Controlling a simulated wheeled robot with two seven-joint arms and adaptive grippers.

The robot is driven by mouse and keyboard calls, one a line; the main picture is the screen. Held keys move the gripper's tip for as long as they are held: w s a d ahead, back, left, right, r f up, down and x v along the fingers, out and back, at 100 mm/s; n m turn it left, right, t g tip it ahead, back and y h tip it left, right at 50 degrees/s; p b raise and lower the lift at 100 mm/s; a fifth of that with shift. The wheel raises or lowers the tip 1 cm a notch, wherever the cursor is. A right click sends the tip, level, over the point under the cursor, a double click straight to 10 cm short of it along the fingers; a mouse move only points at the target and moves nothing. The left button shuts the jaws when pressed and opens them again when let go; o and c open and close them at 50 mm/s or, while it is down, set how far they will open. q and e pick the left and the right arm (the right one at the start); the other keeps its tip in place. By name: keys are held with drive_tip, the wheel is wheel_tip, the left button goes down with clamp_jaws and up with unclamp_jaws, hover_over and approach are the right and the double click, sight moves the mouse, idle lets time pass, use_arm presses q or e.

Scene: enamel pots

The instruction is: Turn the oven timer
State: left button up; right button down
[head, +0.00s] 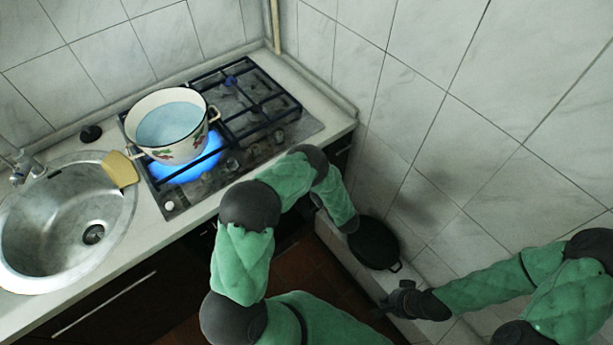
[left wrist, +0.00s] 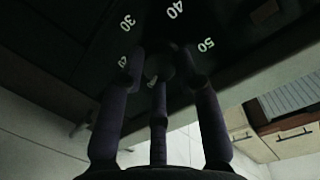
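The oven timer, a dark round knob (left wrist: 160,66), is on a black panel in the left wrist view, with white numbers from 20 to 50 around it. The fingers of my left gripper (left wrist: 163,78) reach up to it, one tip on each side and a third finger below. The dark picture does not show whether the fingers press on the knob. In the head view my left arm hides the timer and most of the oven front. My right gripper (head: 399,300) is at the lower right, away from the oven, empty with its fingers apart.
A white enamel pot (head: 178,151) with blue water stands over a lit blue flame on the gas hob (head: 290,126). A steel sink (head: 110,190) and a yellow sponge (head: 121,169) are to the left. A black pan (head: 374,243) lies on the ledge by the tiled wall.

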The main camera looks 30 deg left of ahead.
use_arm(q)
drive_tip(key=o, duration=0.3)
drive_tip(key=shift+r, duration=0.1)
drive_tip(key=v, duration=1.2)
drive_tip(key=shift+w, duration=0.15)
